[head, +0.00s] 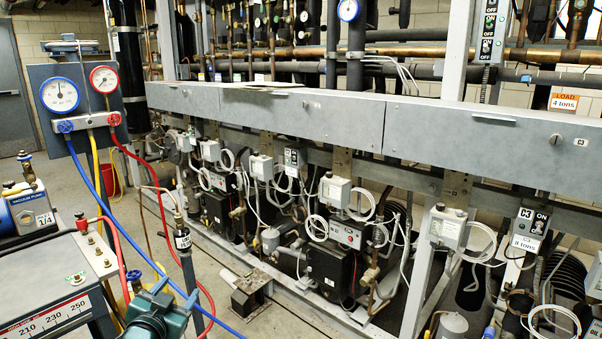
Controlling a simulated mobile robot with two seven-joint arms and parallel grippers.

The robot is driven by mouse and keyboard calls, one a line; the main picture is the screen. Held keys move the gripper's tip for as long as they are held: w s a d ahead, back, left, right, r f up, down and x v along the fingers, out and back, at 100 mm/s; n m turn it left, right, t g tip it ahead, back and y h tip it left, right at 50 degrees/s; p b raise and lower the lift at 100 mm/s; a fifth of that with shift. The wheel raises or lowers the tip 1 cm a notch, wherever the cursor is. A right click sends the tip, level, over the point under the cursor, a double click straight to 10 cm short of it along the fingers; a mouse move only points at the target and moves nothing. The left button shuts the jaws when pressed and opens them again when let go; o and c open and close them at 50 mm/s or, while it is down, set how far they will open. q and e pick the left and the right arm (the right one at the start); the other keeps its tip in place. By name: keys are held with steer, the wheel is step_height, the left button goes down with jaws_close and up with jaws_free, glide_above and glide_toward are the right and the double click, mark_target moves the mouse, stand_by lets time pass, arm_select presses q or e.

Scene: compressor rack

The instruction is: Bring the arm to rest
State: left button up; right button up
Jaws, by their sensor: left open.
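I see nothing held between jaws. My right gripper does not show. The compressor rack (285,115) runs across the view, with a long grey metal channel along its front. Compressors (333,262) with grey boxes and coiled white tubes sit below it.
A gauge manifold (87,122) with red, blue and yellow hoses hangs at the left.

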arm_select(q)
steer(key=s+d+f+g+h+b, duration=0.1)
steer(key=s+d+f, duration=0.25)
steer(key=s, duration=0.25)
steer(key=s+d+f+h+b, duration=0.1)
steer(key=s+d+f+b, duration=0.1)
steer(key=s+d+f, duration=0.3)
steer(key=s+d+f+g+h+b, duration=0.1)
steer(key=s+d+f, duration=0.15)
steer(key=s, duration=0.45)
steer(key=s+d+n+g+h+b, duration=0.1)
steer(key=s+d+b, duration=0.2)
steer(key=s, duration=0.9)
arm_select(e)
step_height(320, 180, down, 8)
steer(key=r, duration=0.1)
arm_select(q)
step_height(320, 180, up, 9)
steer(key=a+n+g+y+p, duration=0.1)
steer(key=g+p, duration=0.2)
steer(key=p, duration=2)
steer(key=shift+s, duration=0.35)
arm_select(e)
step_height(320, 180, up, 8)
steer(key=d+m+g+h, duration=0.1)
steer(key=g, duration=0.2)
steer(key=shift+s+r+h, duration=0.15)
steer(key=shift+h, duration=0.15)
